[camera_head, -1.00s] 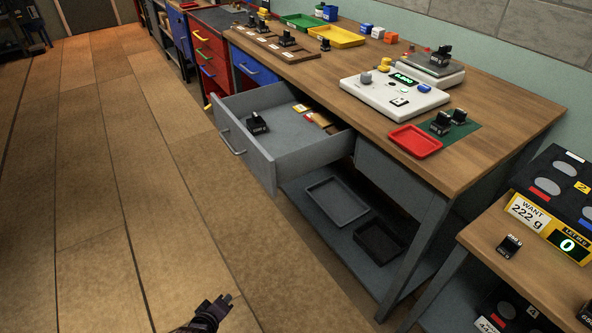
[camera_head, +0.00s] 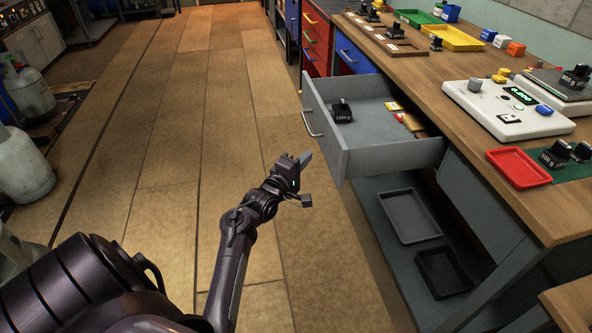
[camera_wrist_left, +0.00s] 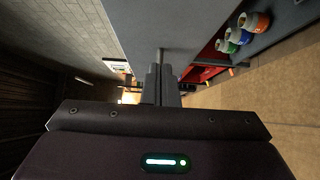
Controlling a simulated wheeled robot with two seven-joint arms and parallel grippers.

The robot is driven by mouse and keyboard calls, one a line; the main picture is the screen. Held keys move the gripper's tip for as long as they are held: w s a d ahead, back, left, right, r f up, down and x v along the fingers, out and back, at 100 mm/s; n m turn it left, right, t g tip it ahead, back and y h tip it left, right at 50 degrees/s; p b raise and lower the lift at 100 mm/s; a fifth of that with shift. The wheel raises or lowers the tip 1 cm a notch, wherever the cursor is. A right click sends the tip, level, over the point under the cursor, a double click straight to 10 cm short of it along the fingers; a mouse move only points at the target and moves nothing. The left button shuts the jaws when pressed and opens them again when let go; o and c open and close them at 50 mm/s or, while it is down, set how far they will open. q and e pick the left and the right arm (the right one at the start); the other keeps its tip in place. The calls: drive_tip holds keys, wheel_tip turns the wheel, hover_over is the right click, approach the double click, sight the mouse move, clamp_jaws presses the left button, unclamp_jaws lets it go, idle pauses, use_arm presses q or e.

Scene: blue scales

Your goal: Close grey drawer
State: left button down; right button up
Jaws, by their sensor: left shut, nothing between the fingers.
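The grey drawer (camera_head: 378,156) under the wooden workbench is pulled well out to the left, with a metal bar handle (camera_head: 312,123) on its front. A black weight (camera_head: 342,112) and some small yellow and brown items lie inside it. My left gripper (camera_head: 304,158) is shut and empty, to the left of the drawer front and a little below the handle in the head view. In the left wrist view its closed fingers (camera_wrist_left: 160,82) point at a grey surface; whether they touch anything is not clear. My right gripper is not in view.
The workbench (camera_head: 470,105) carries a white scale (camera_head: 508,108), a red tray (camera_head: 518,166) and several weights. Below the drawer, a shelf holds a grey tray (camera_head: 410,216) and a black tray (camera_head: 443,271). Gas cylinders (camera_head: 22,165) stand at far left. The floor between is clear.

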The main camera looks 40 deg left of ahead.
sight(329, 147)
use_arm(q)
drive_tip(key=w, duration=0.1)
drive_tip(key=w+d, duration=0.1)
drive_tip(key=w, duration=0.1)
drive_tip(key=shift+w+d, duration=0.75)
drive_tip(key=shift+d, duration=0.05)
